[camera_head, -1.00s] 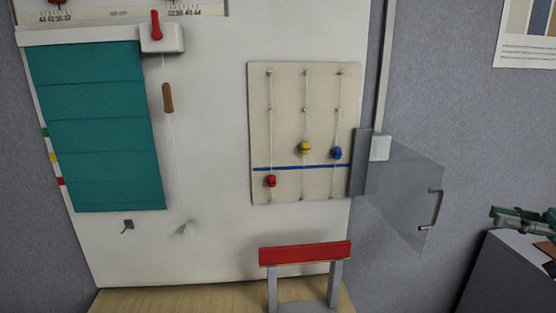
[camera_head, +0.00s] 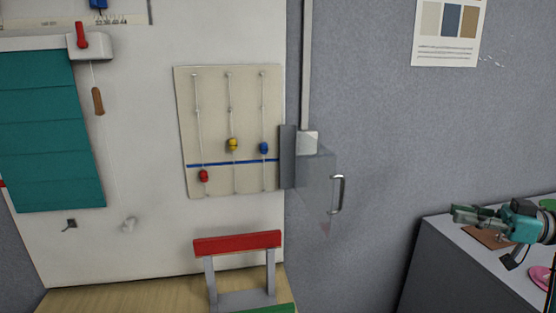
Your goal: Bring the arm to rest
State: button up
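My gripper (camera_head: 466,214) shows at the right edge of the head view, at the end of my teal and dark arm. Its fingers point left, above a grey cabinet top (camera_head: 455,234). The fingers are small and seen from the side, so I cannot tell whether they are open or shut. No object shows clearly between them. Most of my arm is out of the picture to the right.
Left is a white board with a teal blind (camera_head: 50,130) and a beige panel (camera_head: 215,110) of beads on cords. A clear door with a metal handle (camera_head: 338,194) juts out beside it. A red-topped frame (camera_head: 237,242) stands below. A brown patch and pink item (camera_head: 541,277) lie near my gripper.

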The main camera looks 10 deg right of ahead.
jog(key=w+a+f+m+t+h, duration=0.3)
jog(key=a+f+m, duration=0.25)
jog(key=f, duration=0.65)
jog(key=w+a+f+m+t+h, duration=0.25)
jog(key=a+f+m, duration=0.3)
jog(key=f, duration=0.65)
jog(key=s+a+f+m+h, duration=0.25)
jog(key=s+a+f, duration=0.2)
jog(key=f, duration=0.35)
jog(key=s+a+f+m+h, duration=0.25)
jog(key=a+f, duration=0.25)
jog(key=f, duration=0.3)
jog(key=s+a+f+g+h, duration=0.1)
jog(key=s+a+f+h, duration=0.15)
jog(key=s, duration=0.75)
jog(key=s+a+f+g+h, duration=0.1)
jog(key=s+a+f+h, duration=0.15)
jog(key=s, duration=0.65)
jog(key=s+a+r+n, duration=0.2)
jog(key=s+r, duration=0.3)
jog(key=s, duration=0.4)
jog(key=s+a+r+n+t, duration=0.1)
jog(key=s+a+r+n, duration=0.1)
jog(key=s+r, duration=0.4)
jog(key=s+n, duration=0.1)
jog(key=s, duration=0.2)
jog(key=shift+s+a+r, duration=0.15)
jog(key=shift+a+r, duration=0.05)
jog(key=shift+r, duration=0.05)
